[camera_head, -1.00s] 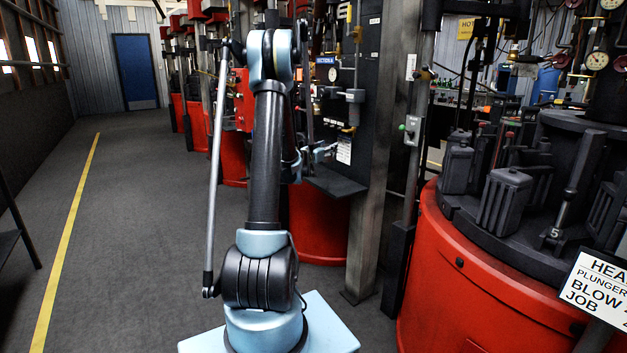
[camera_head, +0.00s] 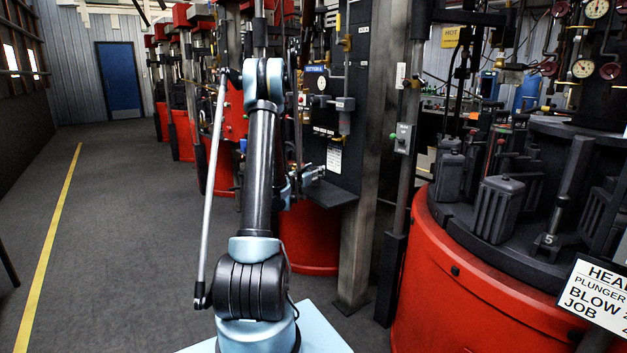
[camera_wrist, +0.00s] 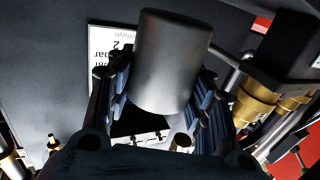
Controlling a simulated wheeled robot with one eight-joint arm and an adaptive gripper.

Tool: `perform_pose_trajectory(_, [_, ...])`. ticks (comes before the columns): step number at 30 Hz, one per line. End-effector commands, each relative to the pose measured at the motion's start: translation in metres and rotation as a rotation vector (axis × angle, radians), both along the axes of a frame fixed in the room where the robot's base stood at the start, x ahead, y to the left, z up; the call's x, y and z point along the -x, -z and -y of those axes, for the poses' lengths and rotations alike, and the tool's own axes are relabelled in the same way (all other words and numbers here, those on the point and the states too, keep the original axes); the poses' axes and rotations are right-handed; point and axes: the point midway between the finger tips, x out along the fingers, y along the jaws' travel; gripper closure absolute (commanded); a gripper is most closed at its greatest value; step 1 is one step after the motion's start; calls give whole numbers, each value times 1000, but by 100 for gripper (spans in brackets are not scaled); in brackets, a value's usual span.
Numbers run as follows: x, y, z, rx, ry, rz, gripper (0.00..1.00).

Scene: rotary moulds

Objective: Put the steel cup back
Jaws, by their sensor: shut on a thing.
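The steel cup (camera_wrist: 170,48), a smooth grey cylinder, fills the upper middle of the wrist view. My gripper (camera_wrist: 163,92) is shut on it, with one finger on each side. In the head view my gripper (camera_head: 310,178) is small and partly hidden by my arm, beside the dark panel and just above its small shelf (camera_head: 333,197). I cannot make out the cup clearly in the head view. The cup looks tilted in the wrist view, and I cannot tell whether it touches the shelf.
A dark panel (camera_head: 352,95) with valves and a white label stands behind my gripper. A grey post (camera_head: 362,215) rises right of the shelf. A red rotary machine (camera_head: 455,290) with dark moulds fills the right. The aisle floor (camera_head: 110,240) on the left is clear.

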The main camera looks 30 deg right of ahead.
Motion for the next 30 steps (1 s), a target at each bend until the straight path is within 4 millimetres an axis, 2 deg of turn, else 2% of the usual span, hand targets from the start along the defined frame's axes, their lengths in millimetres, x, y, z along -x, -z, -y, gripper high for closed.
perform_pose_trajectory(6, [0,25,0,0,0,0,81])
perform_pose_trajectory(18, [0,30,0,0,0,0,81])
perform_pose_trajectory(19, [0,29,0,0,0,0,45])
perform_pose_trajectory(21, [0,29,0,0,0,0,32])
perform_pose_trajectory(30, [0,29,0,0,0,0,32])
